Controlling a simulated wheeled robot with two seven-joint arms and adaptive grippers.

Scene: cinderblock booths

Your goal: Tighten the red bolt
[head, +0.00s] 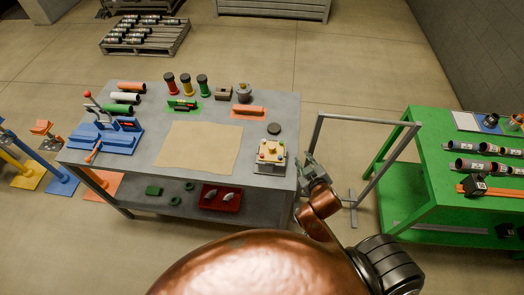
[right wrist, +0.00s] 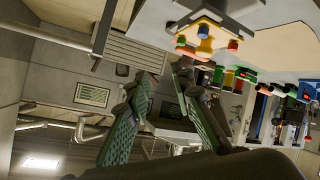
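A pale block with a yellow piece and small coloured bolts (head: 270,155) stands at the right end of the grey table. In the right wrist view this block (right wrist: 208,30) shows near the top, tilted by the camera's angle. My left gripper is not in view.
A grey metal frame (head: 365,120) stands right of my right gripper. A green table (head: 430,185) with cylinders is farther right.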

